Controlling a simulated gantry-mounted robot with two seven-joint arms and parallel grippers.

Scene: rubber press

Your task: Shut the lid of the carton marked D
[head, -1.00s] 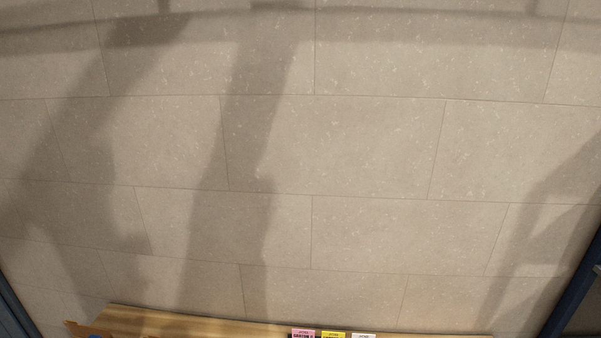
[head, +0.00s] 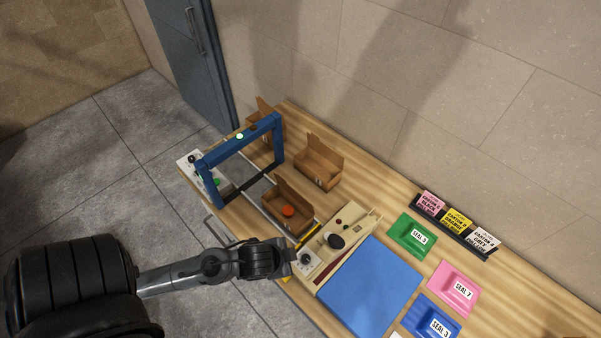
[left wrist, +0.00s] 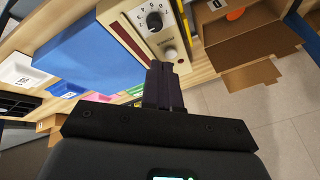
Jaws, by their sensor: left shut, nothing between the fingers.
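An open brown carton (head: 281,223) with an orange round piece (head: 288,211) inside stands on the bench beside the blue frame. Its lid flap (head: 295,190) stands up at the back. In the left wrist view this carton (left wrist: 242,42) shows a label reading D at the upper edge, with the orange piece (left wrist: 236,13) inside and a flap (left wrist: 250,77) sticking out. My left gripper (head: 291,262) is shut and empty, near the control box and short of the carton. Its closed fingers (left wrist: 165,85) also show in the left wrist view. My right gripper is out of view.
A blue press frame (head: 240,150) stands left of the carton. Other open cartons (head: 318,165) (head: 262,125) stand behind. A control box (head: 335,242) with a black knob and a blue mat (head: 370,285) lie right. Seal trays (head: 411,235) and cards (head: 457,220) are further right.

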